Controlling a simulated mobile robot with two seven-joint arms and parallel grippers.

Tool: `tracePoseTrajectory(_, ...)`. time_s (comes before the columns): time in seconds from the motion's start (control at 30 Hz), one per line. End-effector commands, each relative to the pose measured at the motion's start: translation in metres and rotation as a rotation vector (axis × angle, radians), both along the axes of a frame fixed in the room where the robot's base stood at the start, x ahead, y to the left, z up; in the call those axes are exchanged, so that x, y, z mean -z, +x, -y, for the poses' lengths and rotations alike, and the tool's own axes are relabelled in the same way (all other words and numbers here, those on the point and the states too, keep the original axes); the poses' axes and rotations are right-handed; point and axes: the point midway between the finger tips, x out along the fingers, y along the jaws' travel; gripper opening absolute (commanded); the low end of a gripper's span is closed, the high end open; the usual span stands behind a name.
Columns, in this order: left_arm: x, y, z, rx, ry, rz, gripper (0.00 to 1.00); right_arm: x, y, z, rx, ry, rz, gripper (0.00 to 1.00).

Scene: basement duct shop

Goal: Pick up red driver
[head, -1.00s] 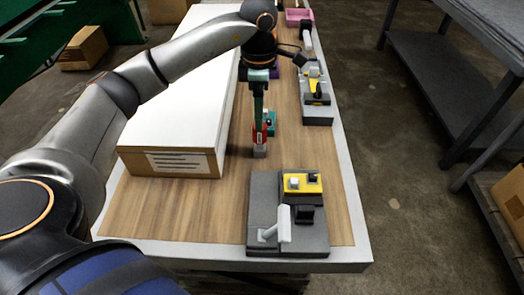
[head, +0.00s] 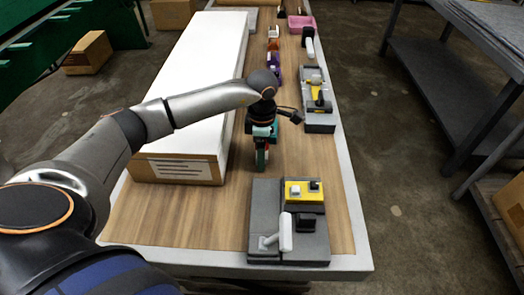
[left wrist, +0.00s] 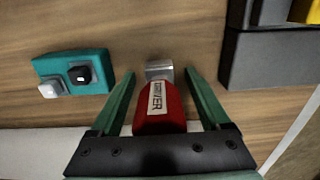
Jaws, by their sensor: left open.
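The red driver (left wrist: 160,105) has a red handle with a white label reading DRIVER and a grey block-like end. In the left wrist view it lies between the two green fingers of my left gripper (left wrist: 157,95), which is open. A narrow gap shows between the fingers and the handle. In the head view my left gripper (head: 262,158) points down at the wooden bench top beside the long white-topped box, and it mostly hides the driver there. My right gripper is not in view.
A teal block (left wrist: 74,74) with two knobs sits left of the driver in the wrist view. A grey fixture (head: 290,225) with a yellow plate stands at the near end. The long white-topped box (head: 195,100) lies left; another grey fixture (head: 318,95) stands right.

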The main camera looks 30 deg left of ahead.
Motion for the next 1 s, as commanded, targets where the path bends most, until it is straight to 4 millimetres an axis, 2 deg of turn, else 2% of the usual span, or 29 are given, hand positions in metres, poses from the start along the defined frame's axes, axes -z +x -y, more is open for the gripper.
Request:
tracePoseTrajectory(0.2, 0.0009, 0.0003, 0.0001, 0.0, 0.0, 0.001, 0.8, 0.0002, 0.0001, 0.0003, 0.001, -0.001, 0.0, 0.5)
tracePoseTrajectory(0.9, 0.0003, 0.0004, 0.0, 0.0, 0.0, 0.001, 0.01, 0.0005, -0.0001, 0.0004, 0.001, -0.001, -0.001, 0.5)
tracePoseTrajectory(1.0, 0.0002, 0.0004, 0.0, 0.0, 0.0, 0.001, 0.0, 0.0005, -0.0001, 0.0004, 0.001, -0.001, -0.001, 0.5)
